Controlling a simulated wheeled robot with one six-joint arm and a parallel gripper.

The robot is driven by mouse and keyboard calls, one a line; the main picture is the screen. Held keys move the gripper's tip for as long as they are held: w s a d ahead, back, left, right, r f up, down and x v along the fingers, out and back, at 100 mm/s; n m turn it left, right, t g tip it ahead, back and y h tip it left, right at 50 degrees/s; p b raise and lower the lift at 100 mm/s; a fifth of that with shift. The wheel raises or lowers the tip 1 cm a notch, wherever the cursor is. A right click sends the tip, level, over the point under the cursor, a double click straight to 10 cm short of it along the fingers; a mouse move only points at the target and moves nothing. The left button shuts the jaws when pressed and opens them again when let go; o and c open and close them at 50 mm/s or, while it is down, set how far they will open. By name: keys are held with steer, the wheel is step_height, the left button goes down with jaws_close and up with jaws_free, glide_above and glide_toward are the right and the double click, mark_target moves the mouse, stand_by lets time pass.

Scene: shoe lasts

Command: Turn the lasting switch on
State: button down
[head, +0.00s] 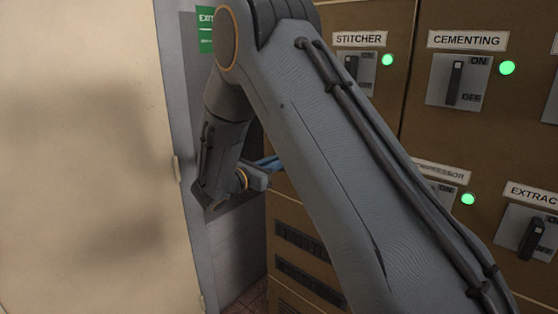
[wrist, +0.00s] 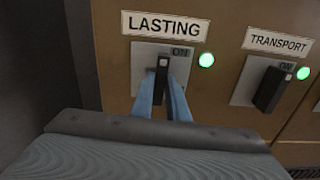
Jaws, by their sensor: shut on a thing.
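The lasting switch has a dark lever (wrist: 163,66) on a grey plate under the LASTING label (wrist: 164,24) in the wrist view. The lever points up, its tip beside the ON mark. The green lamp (wrist: 207,60) to its right is lit. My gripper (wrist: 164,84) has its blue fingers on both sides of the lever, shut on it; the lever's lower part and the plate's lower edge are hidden. In the head view my gripper (head: 268,164) is partly seen at the panel's left side, and my arm hides the lasting switch.
The transport switch (wrist: 271,90) stands close at the right, its lamp (wrist: 303,73) green. The stitcher (head: 351,66), cementing (head: 455,82) and extractor (head: 531,238) switches share the brown panel. A pale door-like surface (head: 85,150) fills the left.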

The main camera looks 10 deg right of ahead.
steer(key=shift+w+r+n, duration=0.1)
steer(key=shift+n, duration=0.3)
steer(key=c, duration=1.7)
jaws_free()
steer(key=b+v, duration=0.2)
steer(key=v, duration=0.6)
steer(key=shift+d, duration=0.1)
